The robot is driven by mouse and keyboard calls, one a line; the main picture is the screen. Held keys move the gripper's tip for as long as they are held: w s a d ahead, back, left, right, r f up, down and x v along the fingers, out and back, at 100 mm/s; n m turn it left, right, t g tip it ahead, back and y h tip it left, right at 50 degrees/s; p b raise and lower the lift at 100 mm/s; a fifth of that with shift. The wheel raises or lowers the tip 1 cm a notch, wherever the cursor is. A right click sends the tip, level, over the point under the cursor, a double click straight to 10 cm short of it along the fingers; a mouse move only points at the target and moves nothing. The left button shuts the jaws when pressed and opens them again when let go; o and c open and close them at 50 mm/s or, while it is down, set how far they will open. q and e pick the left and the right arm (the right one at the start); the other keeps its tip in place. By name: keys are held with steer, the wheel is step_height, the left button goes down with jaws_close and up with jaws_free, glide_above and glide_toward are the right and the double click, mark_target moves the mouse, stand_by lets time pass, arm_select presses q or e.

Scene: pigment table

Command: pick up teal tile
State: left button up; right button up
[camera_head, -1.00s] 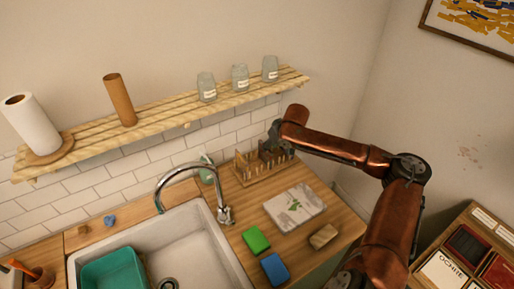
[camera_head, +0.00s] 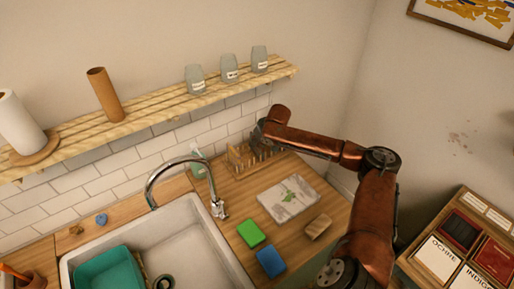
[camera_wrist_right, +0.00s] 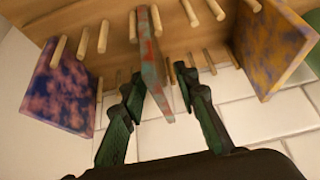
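The teal tile (camera_wrist_right: 154,62), teal with red blotches, stands nearly edge-on in the wooden peg rack in the right wrist view. My right gripper (camera_wrist_right: 160,82) has its two dark green fingers on either side of the tile's near end. The fingers look spread, with narrow gaps to the tile. In the head view my right gripper (camera_head: 262,133) is at the wooden rack (camera_head: 238,159) at the back of the counter; its fingers and the tile cannot be made out there. My left gripper is not in view.
A blue-pink tile (camera_wrist_right: 62,88) and a yellow-purple tile (camera_wrist_right: 272,45) stand in the rack on either side. The sink (camera_head: 185,235), faucet (camera_head: 160,170), green sponge (camera_head: 251,233) and blue sponge (camera_head: 271,262) are nearby. A shelf (camera_head: 150,115) with glass jars hangs above.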

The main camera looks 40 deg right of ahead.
jaws_close()
steer(key=shift+w+r, duration=0.1)
steer(key=shift+r, duration=0.05)
stand_by(0.4)
step_height(320, 180, up, 10)
steer(key=shift+f+p, duration=0.1)
steer(key=shift+p, duration=0.45)
